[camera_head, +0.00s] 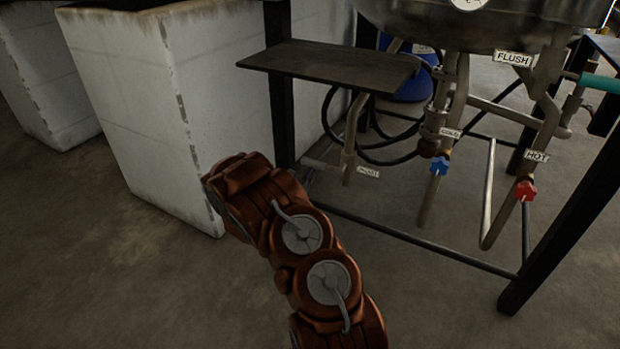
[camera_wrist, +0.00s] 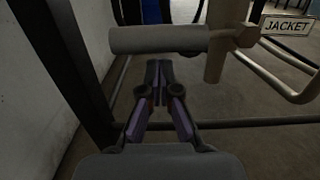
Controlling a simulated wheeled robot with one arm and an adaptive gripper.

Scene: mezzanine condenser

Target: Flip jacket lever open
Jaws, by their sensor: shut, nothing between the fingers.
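The jacket lever (camera_wrist: 158,39) is a thick grey bar lying across the wrist view, joined at its right end to a pale vertical pipe (camera_wrist: 217,50). A "JACKET" sign (camera_wrist: 287,26) hangs to its right. In the head view the lever (camera_head: 322,165) sticks out left from the pipe, near the small sign (camera_head: 368,172). My gripper (camera_wrist: 159,66) is shut and empty. Its fingertips show just below the lever's middle in the wrist view; I cannot tell whether they touch it. In the head view my arm hides most of the gripper.
A black frame leg (camera_head: 279,90) and a white block wall (camera_head: 140,90) stand close on the left. A dark shelf (camera_head: 330,64) is above the lever. Blue (camera_head: 439,166) and red (camera_head: 525,190) valve knobs are to the right. A low crossbar (camera_head: 420,243) runs along the frame.

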